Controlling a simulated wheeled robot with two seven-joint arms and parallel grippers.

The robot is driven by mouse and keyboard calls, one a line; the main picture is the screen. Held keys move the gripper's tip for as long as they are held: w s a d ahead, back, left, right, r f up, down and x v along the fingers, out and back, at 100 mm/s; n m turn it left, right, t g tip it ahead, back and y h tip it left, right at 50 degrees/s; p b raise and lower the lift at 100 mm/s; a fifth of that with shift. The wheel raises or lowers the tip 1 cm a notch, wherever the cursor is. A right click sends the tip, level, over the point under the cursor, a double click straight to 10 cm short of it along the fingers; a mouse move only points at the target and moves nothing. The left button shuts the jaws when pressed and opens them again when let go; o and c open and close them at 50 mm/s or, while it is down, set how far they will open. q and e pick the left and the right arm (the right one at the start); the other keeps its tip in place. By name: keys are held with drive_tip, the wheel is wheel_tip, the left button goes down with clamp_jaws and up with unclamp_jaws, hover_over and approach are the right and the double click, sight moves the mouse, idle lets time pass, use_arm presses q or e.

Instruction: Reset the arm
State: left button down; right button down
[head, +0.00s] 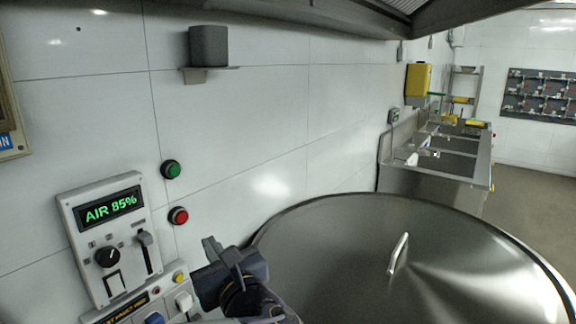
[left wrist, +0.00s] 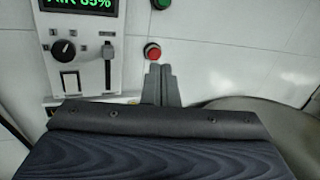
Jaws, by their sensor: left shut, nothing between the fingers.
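My left gripper (head: 222,253) is at the lower middle of the head view, in front of the wall and to the left of the big steel lid. In the left wrist view the fingers of this gripper (left wrist: 160,70) are together with nothing between them. Their tips lie just below the red button (left wrist: 152,51) in that picture. In the head view the red button (head: 178,215) is above and left of the gripper, apart from it, and the green button (head: 170,168) is above that. My right gripper is not in view.
A control panel (head: 85,235) reading AIR 85% is on the wall at left. The round steel lid (head: 340,235) with a handle (head: 398,254) fills the lower right. A wall shelf holds a dark box (head: 208,46). A steel counter (head: 430,185) stands farther back.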

use_arm(q)
drive_tip(key=s+a+f+n+g+h, duration=0.1)
drive_tip(key=s+a+f+n+g, duration=0.25)
drive_tip(key=a+f, duration=0.2)
drive_tip(key=s+a+f+n+g, duration=0.3)
drive_tip(key=a+f+n+g, duration=0.1)
drive_tip(key=a, duration=0.3)
drive_tip(key=s+a+f+n+g+h, duration=0.3)
drive_tip(key=s+f+n+g+h, duration=0.1)
drive_tip(key=s+f+n, duration=0.4)
drive_tip(key=s+d+n+t+h, duration=0.1)
drive_tip(key=s+d+n+h, duration=0.7)
drive_tip(key=n, duration=0.6)
drive_tip(key=shift+s+f+t+h, duration=0.35)
drive_tip(key=shift+s+h, duration=0.25)
drive_tip(key=shift+s, duration=0.1)
drive_tip(key=shift+d, duration=0.1)
